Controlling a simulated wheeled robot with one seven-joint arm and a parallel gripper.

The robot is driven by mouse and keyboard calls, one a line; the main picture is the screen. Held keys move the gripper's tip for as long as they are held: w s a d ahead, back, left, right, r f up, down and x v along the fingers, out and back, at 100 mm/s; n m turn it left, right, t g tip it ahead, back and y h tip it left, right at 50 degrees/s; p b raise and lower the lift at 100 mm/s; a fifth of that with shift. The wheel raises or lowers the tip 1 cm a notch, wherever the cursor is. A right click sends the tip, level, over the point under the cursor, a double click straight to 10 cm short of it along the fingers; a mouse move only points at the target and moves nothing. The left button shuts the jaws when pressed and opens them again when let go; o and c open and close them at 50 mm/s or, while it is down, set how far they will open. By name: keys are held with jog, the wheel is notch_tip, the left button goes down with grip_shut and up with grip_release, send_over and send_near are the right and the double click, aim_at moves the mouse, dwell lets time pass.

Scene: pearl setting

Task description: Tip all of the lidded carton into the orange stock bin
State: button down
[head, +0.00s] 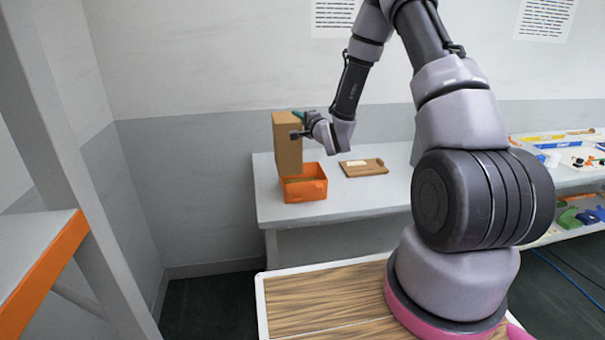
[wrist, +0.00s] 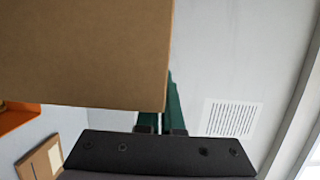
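The lidded carton (head: 287,145) is a tall plain brown box, close to upright over the left rear part of the orange stock bin (head: 306,190). Its lower end is at or just above the bin's rim; I cannot tell if they touch. My gripper (head: 299,117) is at the carton's upper right side. In the wrist view the carton (wrist: 85,50) fills the upper left and partly covers the green fingers (wrist: 168,108), which look close together on its edge. The lid and the carton's opening cannot be made out. The bin's orange edge (wrist: 15,116) shows at the left there.
The bin stands near the left end of a white table (head: 340,203). A wooden board (head: 372,169) with a pale label lies right of it. A shelf with small coloured parts (head: 570,160) is at the far right. An orange-edged shelf (head: 45,270) stands at the near left.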

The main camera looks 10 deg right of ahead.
aim_at(275, 118)
jog(key=a+n, duration=0.1)
jog(key=a, duration=0.1)
jog(key=a+n, duration=0.1)
jog(key=a, duration=0.2)
jog(key=a+n, duration=0.1)
jog(key=a, duration=0.1)
jog(key=shift+a+r+g+h, duration=0.25)
jog(key=shift+r+g+h, duration=0.05)
jog(key=shift+g, duration=0.1)
jog(key=a+f+n+g+h, duration=0.1)
jog(key=a+f+n+h, duration=0.1)
jog(key=a+n, duration=0.6)
jog(key=a+f+n+h, duration=0.1)
jog(key=a+f, duration=0.4)
jog(key=f, duration=0.3)
jog(key=a+f+n+h, duration=0.1)
jog(key=a+f+n, duration=0.1)
jog(key=a+f, duration=0.4)
jog(key=shift+a+f+n+g+h, duration=0.15)
jog(key=shift+f+n+g+h, duration=0.2)
jog(key=shift+f, duration=1.4)
notch_tip(275, 118, up, 6)
